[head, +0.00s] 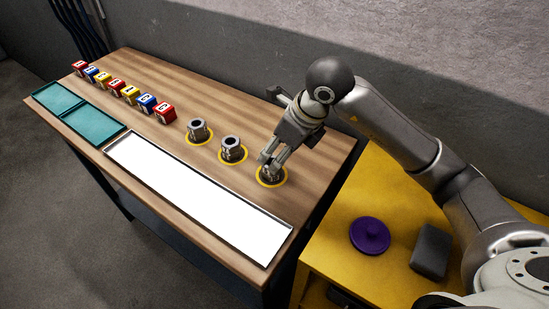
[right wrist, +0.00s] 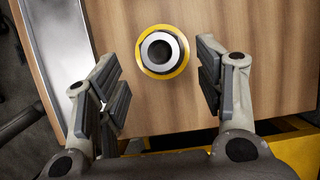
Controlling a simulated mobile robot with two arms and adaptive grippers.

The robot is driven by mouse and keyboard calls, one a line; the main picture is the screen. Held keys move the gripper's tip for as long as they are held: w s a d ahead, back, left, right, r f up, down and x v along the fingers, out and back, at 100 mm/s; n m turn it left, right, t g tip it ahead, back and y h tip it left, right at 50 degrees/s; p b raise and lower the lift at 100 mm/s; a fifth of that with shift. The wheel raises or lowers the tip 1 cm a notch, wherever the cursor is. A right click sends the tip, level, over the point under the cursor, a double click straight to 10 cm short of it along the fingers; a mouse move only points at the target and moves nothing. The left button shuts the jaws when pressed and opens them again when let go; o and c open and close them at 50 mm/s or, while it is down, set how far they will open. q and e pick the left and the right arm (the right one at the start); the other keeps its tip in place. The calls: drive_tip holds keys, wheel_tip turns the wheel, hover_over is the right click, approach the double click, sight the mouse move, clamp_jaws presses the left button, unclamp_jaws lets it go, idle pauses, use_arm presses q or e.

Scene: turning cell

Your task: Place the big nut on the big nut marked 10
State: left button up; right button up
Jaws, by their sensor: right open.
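Two grey hex nuts, a left one (head: 197,130) and a middle one (head: 232,149), stand upright in yellow rings on the wooden bench. A third nut (right wrist: 160,51) sits in the rightmost yellow ring (head: 284,181); in the head view my gripper partly covers it. My right gripper (head: 271,161) points down over this third nut. In the right wrist view its fingers are spread, with the nut ahead between them and clear room on both sides. It holds nothing. No number 10 is readable on any nut. My left gripper is out of view.
A long white tray (head: 200,190) lies along the bench's front edge, beside teal trays (head: 84,123). Several lettered blocks (head: 130,93) stand in a row at the back left. A yellow cabinet (head: 330,250) to the right carries a purple disc (head: 370,235) and a dark block (head: 431,251).

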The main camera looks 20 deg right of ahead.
drive_tip(key=v, duration=0.7)
drive_tip(key=shift+r, duration=0.15)
drive_tip(key=shift+s, duration=0.15)
